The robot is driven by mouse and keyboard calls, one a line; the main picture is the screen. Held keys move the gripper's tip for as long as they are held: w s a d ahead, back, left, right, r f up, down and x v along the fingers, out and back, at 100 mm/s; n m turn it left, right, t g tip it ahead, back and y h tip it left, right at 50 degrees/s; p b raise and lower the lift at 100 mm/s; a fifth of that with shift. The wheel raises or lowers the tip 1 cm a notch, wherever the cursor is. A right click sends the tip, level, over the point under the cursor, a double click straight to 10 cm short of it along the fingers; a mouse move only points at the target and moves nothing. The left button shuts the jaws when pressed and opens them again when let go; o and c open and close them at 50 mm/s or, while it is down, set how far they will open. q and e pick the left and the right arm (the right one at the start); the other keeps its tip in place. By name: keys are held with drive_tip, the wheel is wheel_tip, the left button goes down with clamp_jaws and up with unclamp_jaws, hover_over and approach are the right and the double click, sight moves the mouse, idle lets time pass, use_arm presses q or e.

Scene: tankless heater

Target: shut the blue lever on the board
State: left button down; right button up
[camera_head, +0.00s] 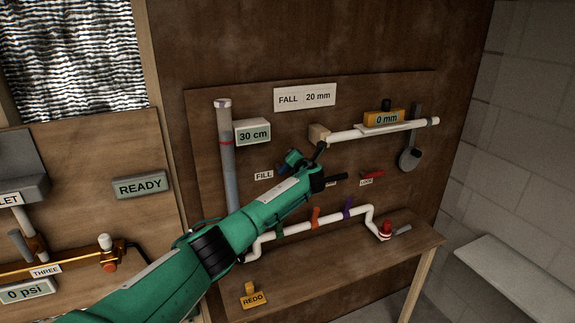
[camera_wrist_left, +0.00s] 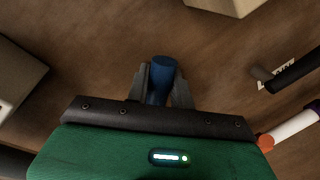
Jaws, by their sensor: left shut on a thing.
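The blue lever (camera_head: 292,157) is on the upright wooden board, just right of the FILL label (camera_head: 263,175). In the left wrist view the blue handle (camera_wrist_left: 164,68) stands between the grey fingers of my left gripper (camera_wrist_left: 160,88), which is shut on it. In the head view my green left arm reaches up from the lower left, and the wrist hides much of the lever and the grip. My right gripper is in neither view.
A black lever (camera_head: 338,182) and a red lever (camera_head: 372,174) are on the board to the right. A white pipe (camera_head: 330,220) with coloured clips runs below my wrist. A white beam (camera_head: 385,130) and a clear tube (camera_head: 226,150) flank the area.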

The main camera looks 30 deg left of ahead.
use_arm(q)
drive_tip(key=shift+w+d, duration=0.1)
drive_tip(key=shift+d, duration=0.05)
drive_tip(key=shift+m+p, duration=0.3)
drive_tip(key=shift+p, duration=0.2)
drive_tip(key=shift+w+d+f+m+p, duration=0.15)
drive_tip(key=shift+f+m+p, duration=0.1)
drive_tip(key=shift+m+p, duration=0.25)
drive_tip(key=shift+f+g+p, duration=0.15)
drive_tip(key=shift+g+p, duration=0.25)
drive_tip(key=shift+w+d+f+m+p, duration=0.2)
drive_tip(key=shift+m+p, duration=0.1)
drive_tip(key=shift+m, duration=0.2)
drive_tip(key=f+m+b, duration=0.1)
drive_tip(key=f+m, duration=0.1)
drive_tip(key=f+m+g+y+b, duration=0.1)
drive_tip(key=f+m+b, duration=0.1)
drive_tip(key=shift+w+d+m+g, duration=0.2)
drive_tip(key=shift+m+g, duration=0.1)
drive_tip(key=shift+m, duration=0.1)
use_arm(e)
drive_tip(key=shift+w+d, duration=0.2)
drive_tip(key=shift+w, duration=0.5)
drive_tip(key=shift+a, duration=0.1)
